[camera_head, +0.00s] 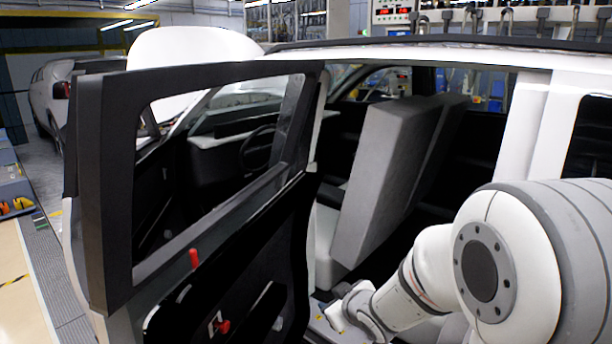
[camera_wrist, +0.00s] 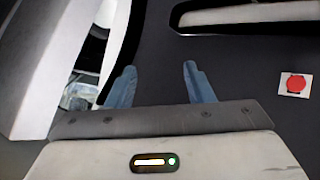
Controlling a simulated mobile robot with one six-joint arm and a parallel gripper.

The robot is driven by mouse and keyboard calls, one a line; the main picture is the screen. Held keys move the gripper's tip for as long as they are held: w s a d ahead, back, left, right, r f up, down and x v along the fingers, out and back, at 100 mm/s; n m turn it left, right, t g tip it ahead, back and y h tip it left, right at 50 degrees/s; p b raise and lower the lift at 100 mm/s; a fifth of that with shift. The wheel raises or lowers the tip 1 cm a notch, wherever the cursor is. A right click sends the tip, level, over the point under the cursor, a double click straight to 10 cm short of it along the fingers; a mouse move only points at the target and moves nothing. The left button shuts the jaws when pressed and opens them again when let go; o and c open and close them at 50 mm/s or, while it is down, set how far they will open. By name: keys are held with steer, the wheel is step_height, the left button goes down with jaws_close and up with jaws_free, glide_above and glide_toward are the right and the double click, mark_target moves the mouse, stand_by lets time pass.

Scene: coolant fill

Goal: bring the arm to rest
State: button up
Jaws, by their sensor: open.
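My gripper (camera_wrist: 158,84) shows in the wrist view with its two blue-grey fingers spread apart and nothing between them. It is in front of a dark panel (camera_wrist: 240,65), though how far off is unclear. In the head view my white arm reaches from the lower right toward the open car door (camera_head: 90,180) and the door opening. The wrist end of the arm is low, near the bottom edge between the door and the grey seat (camera_head: 385,165). The fingers cannot be made out there.
A red round piece on a white square (camera_wrist: 296,84) is on the dark panel to the right. The door's inner side carries a red handle-like piece (camera_head: 194,259) and a red knob (camera_head: 223,325). A steering wheel (camera_head: 258,147) shows inside. Another white car (camera_head: 48,90) stands behind at left.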

steer(key=s+d+r+m+g+h, duration=0.3)
steer(key=s+d+r+m+h, duration=0.2)
steer(key=s+d, duration=0.45)
steer(key=s+a+r+m+g+y, duration=0.1)
steer(key=s+m+g, duration=0.2)
steer(key=s, duration=1.1)
steer(key=shift+s+r+g, duration=0.15)
steer(key=shift+r+g, duration=0.25)
steer(key=shift+g, duration=0.3)
steer(key=shift+a, duration=0.1)
steer(key=shift+c, duration=0.4)
stand_by(1.0)
